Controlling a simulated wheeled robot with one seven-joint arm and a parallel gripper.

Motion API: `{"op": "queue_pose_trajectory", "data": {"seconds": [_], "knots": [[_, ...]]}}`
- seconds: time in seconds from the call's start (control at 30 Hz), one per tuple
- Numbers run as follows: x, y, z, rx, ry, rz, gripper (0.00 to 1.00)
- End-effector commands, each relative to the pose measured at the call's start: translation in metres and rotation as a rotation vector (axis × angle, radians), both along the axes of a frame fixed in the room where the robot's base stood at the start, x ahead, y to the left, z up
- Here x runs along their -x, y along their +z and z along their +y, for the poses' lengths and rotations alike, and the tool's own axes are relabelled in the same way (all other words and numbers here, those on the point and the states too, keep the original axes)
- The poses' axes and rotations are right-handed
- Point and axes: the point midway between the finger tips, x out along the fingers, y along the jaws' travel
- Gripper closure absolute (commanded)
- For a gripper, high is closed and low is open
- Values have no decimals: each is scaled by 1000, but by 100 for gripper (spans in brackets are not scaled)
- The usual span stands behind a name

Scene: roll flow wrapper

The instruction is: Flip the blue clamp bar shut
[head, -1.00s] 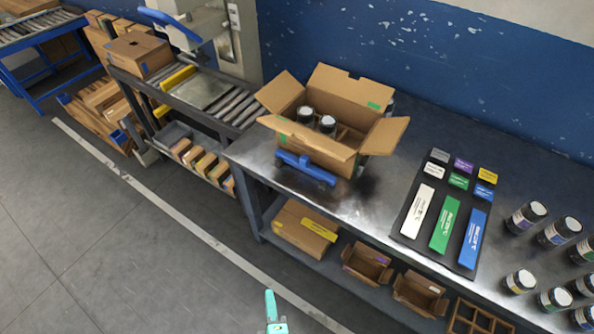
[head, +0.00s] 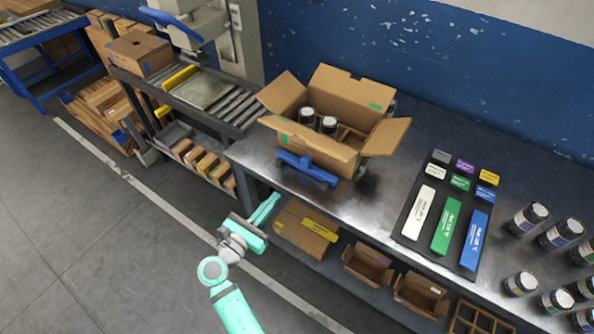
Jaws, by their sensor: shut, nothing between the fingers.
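The blue clamp bar (head: 307,169) lies low at the front of an open cardboard box (head: 318,148) on the steel bench, near the bench's front edge. It looks tipped outward, away from the box wall. My gripper (head: 272,199) is mint green and shut, with nothing in it. It is in front of the bench's front edge, to the lower left of the clamp bar and apart from it in the picture. The box flaps stand open, and two dark jars with white lids show inside.
A black mat (head: 412,228) with coloured labels lies on the bench to the right, with several jars (head: 527,218) beyond it. A roller conveyor (head: 215,100) adjoins the bench at left. Small cartons (head: 367,264) sit on the shelf below. The floor in front is clear.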

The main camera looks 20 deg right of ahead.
Motion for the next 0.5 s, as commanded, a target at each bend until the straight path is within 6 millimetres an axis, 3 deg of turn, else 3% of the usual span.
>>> {"op": "queue_pose_trajectory", "data": {"seconds": [0.5], "knots": [[-8,0,-8,4,0,2,100]]}}
